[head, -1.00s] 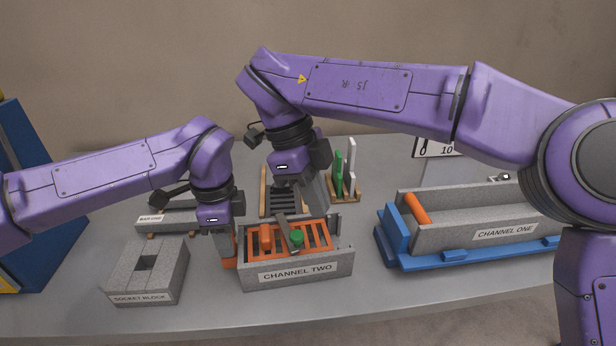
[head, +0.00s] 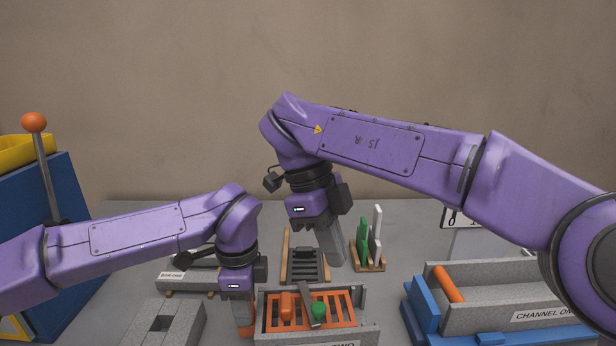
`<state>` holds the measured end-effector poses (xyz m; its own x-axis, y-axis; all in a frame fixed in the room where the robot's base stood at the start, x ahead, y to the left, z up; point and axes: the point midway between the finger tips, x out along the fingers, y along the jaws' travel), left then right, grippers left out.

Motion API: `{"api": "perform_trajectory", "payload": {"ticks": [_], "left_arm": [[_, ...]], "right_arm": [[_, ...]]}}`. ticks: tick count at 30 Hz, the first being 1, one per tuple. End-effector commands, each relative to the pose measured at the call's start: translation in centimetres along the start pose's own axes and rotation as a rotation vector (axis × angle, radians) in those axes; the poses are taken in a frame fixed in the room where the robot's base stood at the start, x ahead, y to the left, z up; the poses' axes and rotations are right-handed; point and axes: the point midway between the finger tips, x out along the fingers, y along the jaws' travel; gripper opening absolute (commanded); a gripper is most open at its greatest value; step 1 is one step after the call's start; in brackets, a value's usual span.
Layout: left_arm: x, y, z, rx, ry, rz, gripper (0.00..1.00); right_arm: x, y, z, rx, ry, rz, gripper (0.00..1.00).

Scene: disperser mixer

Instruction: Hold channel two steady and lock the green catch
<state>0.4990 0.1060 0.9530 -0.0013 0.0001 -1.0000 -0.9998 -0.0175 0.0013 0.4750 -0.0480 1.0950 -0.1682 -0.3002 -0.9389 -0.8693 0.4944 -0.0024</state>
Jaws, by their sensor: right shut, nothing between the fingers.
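Channel two (head: 364,331) is a grey trough at the bottom centre, its front cut by the picture's edge. An orange slatted grate (head: 343,302) lies in it. The green catch (head: 319,309) is a round knob by a grey slanted lever (head: 309,292) on the grate. My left gripper (head: 244,318) points down at the trough's left end, at an orange piece (head: 246,331). Its fingers partly hide that piece, so I cannot tell whether they grip it. My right gripper (head: 337,261) is shut and empty, above and behind the trough, apart from the catch.
A socket block (head: 181,324) stands left. A dark slatted rack (head: 306,266) and a stand with green and white upright pieces (head: 368,259) are behind. Channel one (head: 490,295) in a blue cradle is right. A blue box with an orange-knobbed lever (head: 45,170) stands far left.

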Motion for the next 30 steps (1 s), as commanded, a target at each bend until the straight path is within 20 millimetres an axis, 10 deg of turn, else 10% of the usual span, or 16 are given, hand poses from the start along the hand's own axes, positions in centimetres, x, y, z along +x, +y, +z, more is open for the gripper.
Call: {"api": "perform_trajectory", "payload": {"ticks": [14,18,30], "left_arm": [[-1.3,0.0,0.0,0.000,0.000,-0.001,0.42],[-1.3,0.0,0.0,0.000,0.001,-0.001,0.71],[-2.8,-0.1,-0.1,-0.001,0.001,-0.004,0.71]], "right_arm": [[-0.6,0.0,-0.2,0.000,0.000,0.000,0.00],[-0.6,0.0,-0.2,0.000,0.000,0.000,0.00],[-0.6,0.0,-0.2,0.000,0.000,0.000,0.00]]}}
